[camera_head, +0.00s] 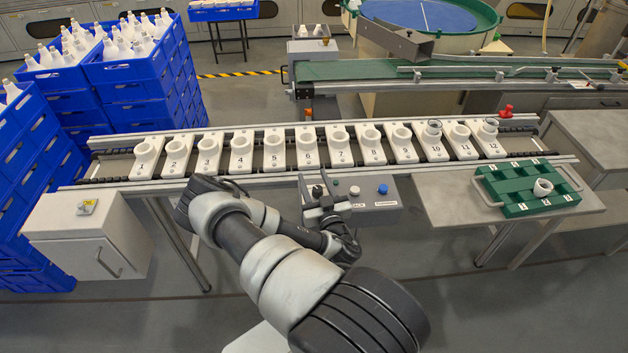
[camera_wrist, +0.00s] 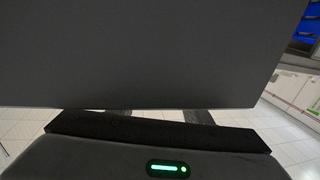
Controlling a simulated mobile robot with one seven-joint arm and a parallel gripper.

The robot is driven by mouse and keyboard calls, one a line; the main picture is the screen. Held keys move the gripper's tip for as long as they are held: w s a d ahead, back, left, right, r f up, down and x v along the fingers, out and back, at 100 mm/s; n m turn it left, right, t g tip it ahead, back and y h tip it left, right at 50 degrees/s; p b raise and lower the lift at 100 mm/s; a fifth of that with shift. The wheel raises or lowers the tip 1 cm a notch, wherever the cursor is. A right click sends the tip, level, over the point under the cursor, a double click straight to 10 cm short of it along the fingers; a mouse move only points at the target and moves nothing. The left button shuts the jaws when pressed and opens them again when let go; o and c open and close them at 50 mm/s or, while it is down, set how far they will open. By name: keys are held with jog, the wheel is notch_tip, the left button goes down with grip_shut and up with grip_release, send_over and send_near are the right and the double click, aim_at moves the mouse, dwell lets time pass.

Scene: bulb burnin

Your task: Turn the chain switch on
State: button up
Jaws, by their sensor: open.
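A grey control box (camera_head: 388,212) sits at the front of the conveyor, with a white button (camera_head: 354,190) and a blue button (camera_head: 383,188) on its top. My gripper (camera_head: 322,192) is at the left part of this box and covers much of it. A small dark knob shows there among the gripper parts; I cannot tell if it is the chain switch or if the gripper touches it. In the wrist view, a large plain grey surface (camera_wrist: 150,55) fills the upper part. My open gripper's dark fingers (camera_wrist: 165,116) show partly below it, their tips hidden.
A chain conveyor (camera_head: 112,178) with numbered white holders runs behind the box; some holders at its right carry bulb-like parts. A green tray (camera_head: 520,210) lies on the right table. A grey cabinet (camera_head: 90,235) stands left, near stacked blue crates (camera_head: 150,95).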

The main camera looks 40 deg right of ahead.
aim_at(322, 187)
jog(key=c, duration=1.1)
jog(key=shift+o, duration=0.2)
